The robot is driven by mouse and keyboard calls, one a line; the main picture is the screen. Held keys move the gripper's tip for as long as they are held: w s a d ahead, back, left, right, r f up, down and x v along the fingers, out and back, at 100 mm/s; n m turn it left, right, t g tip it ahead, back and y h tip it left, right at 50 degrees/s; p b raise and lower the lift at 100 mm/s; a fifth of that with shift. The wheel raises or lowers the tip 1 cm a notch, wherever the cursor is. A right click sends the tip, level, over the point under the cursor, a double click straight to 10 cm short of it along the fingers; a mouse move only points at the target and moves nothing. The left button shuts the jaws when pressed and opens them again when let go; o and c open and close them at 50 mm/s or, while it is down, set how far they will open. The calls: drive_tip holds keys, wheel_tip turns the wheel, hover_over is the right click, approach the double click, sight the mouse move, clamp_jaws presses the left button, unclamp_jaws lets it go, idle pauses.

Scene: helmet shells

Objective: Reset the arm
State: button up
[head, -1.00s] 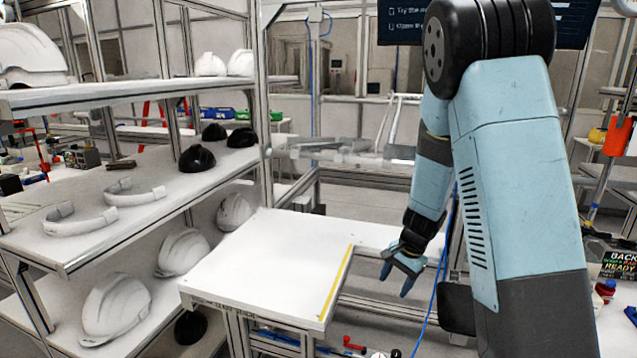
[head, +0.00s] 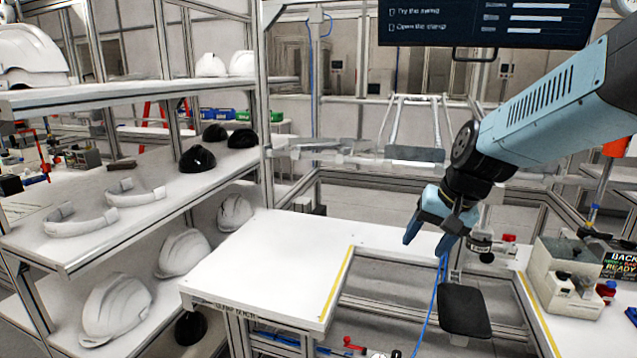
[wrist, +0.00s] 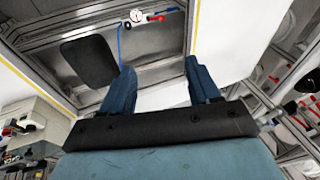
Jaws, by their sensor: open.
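My gripper (head: 427,236) is open and empty in the head view. It hangs in the air past the right side of the white table, near the back of the frame, with its fingers pointing down. In the wrist view my gripper (wrist: 163,85) shows two blue fingers spread apart, with nothing between them. My arm (head: 545,115) comes in from the right edge and reaches left to the gripper.
A white table (head: 270,262) with a yellow edge strip stands empty at centre. Shelves on the left hold white helmet shells (head: 115,308) and black ones (head: 197,158). A dark pad (head: 463,310) and a bin (head: 565,282) are at the right. A screen (head: 480,22) hangs above.

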drive_tip(key=s+d+r+n+t+h, duration=0.2)
drive_tip(key=s+r, duration=0.4)
drive_tip(key=s, duration=0.6)
drive_tip(key=shift+s+d+r+n+h, duration=0.15)
drive_tip(key=shift+s+d+n+h, duration=0.05)
drive_tip(key=shift+n+h, duration=0.25)
